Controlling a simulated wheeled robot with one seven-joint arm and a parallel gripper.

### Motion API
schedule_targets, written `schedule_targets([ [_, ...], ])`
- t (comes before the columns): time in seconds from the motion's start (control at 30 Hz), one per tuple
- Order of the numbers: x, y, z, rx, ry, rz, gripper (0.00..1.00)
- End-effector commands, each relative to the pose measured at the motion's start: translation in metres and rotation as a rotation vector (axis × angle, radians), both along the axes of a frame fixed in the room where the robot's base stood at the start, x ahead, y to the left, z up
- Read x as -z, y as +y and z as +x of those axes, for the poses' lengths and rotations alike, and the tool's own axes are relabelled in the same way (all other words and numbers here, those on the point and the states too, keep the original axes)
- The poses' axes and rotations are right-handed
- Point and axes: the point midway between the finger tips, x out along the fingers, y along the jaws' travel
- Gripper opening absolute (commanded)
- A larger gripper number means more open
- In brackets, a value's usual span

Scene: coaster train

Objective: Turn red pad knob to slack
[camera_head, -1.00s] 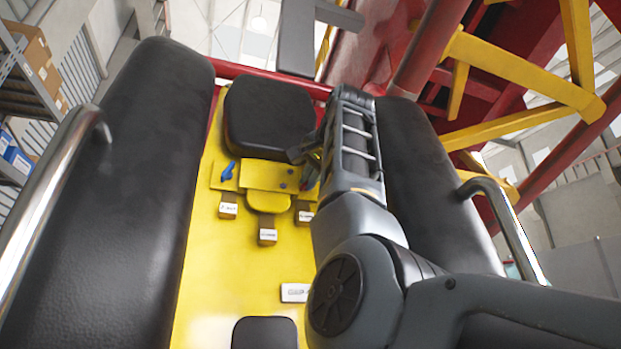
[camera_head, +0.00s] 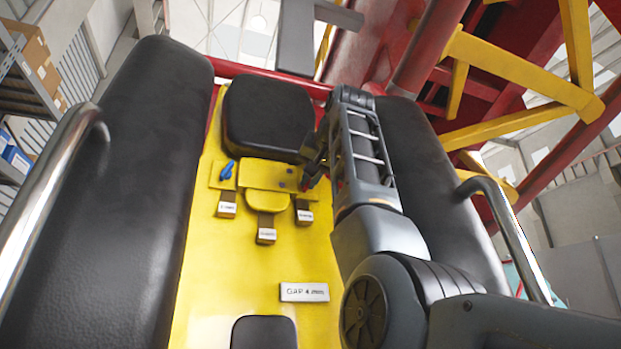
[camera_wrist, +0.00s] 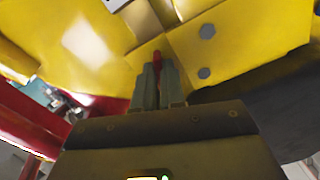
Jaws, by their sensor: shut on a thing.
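The red knob (camera_head: 309,184) sits on the right side of the yellow bracket panel in the head view, mostly hidden by my gripper. In the wrist view the red knob (camera_wrist: 157,58) shows as a narrow red strip between the two grey fingers. My gripper (camera_wrist: 156,80) is shut on it, and its fingertips reach close to the yellow panel (camera_wrist: 225,45). In the head view my gripper (camera_head: 312,172) comes in from the right. The knob's exact angle is hard to read.
A blue knob (camera_head: 228,170) is on the panel's left side. Several labelled tabs (camera_head: 266,236) hang below it. A "GAP 4 mm" plate (camera_head: 304,292) is lower down. Chrome bars (camera_head: 510,240) stand at the sides.

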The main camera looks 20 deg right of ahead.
Motion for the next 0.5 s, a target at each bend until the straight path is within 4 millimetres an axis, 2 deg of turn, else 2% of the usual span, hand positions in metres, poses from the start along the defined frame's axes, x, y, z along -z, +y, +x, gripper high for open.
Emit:
schedule_targets([
  [0.27, 0.0011, -0.0002, 0.0003, 0.001, 0.004, 0.000, 0.00],
  [0.3, 0.0011, -0.0003, 0.0002, 0.001, 0.004, 0.000, 0.12],
  [0.5, 0.0007, -0.0001, 0.0001, 0.000, 0.002, 0.001, 0.32],
])
